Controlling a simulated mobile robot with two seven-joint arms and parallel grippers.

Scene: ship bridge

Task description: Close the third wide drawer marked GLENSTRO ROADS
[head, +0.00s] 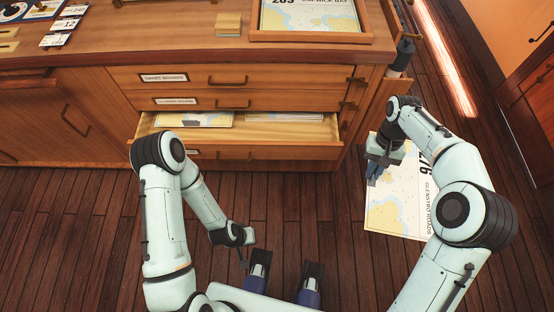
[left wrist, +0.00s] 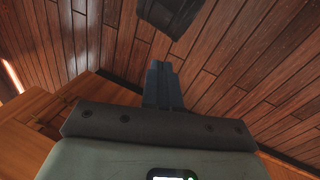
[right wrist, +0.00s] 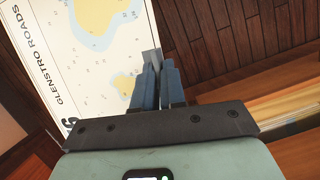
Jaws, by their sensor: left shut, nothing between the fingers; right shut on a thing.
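The third wide drawer (head: 295,131) in the wooden chest stands open in the head view. Its label is partly hidden and unreadable. Papers lie inside it: a chart (head: 200,119) at the left and another (head: 290,117) at the right. My right gripper (head: 373,174) is right of the drawer, shut on the edge of a chart (head: 395,205) printed GLENSTRO ROADS. In the right wrist view the fingers (right wrist: 152,60) pinch that chart (right wrist: 95,60). My left gripper (head: 243,262) is low in front of the drawer, apart from it, shut and empty; its closed fingers also show in the left wrist view (left wrist: 160,70).
Two closed drawers (head: 230,79) are above the open one. A framed tray (head: 312,37) with a chart and a small yellow block (head: 228,24) are on the top. A cabinet door (head: 50,115) is at the left. The plank floor (head: 90,240) is clear in front.

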